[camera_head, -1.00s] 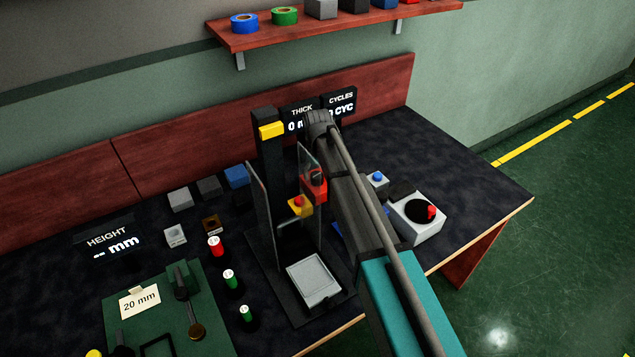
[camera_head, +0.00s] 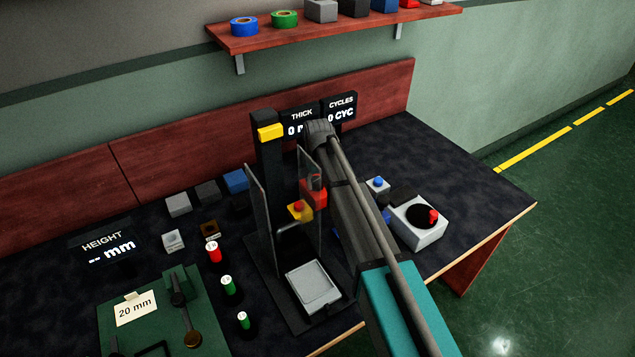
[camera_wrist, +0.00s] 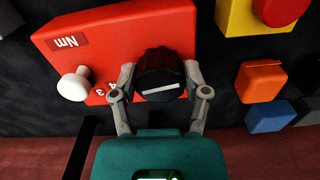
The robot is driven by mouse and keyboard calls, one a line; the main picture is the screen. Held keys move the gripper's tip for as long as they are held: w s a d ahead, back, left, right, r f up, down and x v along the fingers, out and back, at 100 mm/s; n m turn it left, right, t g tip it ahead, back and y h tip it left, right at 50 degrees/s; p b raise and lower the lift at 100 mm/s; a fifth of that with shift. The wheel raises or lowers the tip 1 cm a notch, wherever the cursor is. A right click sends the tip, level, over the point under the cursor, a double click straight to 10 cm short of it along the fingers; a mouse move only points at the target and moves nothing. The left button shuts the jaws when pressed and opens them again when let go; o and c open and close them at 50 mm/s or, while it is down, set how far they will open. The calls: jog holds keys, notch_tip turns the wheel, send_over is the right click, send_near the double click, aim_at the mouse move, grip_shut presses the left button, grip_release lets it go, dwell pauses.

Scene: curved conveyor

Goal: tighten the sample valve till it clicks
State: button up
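In the wrist view a red box (camera_wrist: 103,47) bears an upside-down "Nm" label, upside-down digits, a white knob (camera_wrist: 73,84) and a round black knob (camera_wrist: 160,72) with a white line on its face. The white line lies nearly level in the picture, slightly tilted. My gripper (camera_wrist: 160,80) has one finger on each side of the black knob. The fingertips come right up to its sides, but I cannot tell whether they press on it. In the head view my arm hides the gripper and the black knob.
A yellow box (camera_wrist: 233,14) with a red button, an orange block (camera_wrist: 262,82) and a blue block (camera_wrist: 270,116) stand beside the red box. In the head view a press-like stand (camera_head: 268,175) with clear panels is left of my arm; a white box (camera_head: 414,229) with a black disc is right.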

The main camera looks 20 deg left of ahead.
jog(key=c, duration=0.5)
jog(key=shift+s+m, duration=0.1)
jog(key=shift+m, duration=1.9)
jog(key=o, duration=1.2)
jog(key=shift+c, duration=0.2)
jog(key=shift+a, duration=0.1)
jog(key=shift+n, duration=0.5)
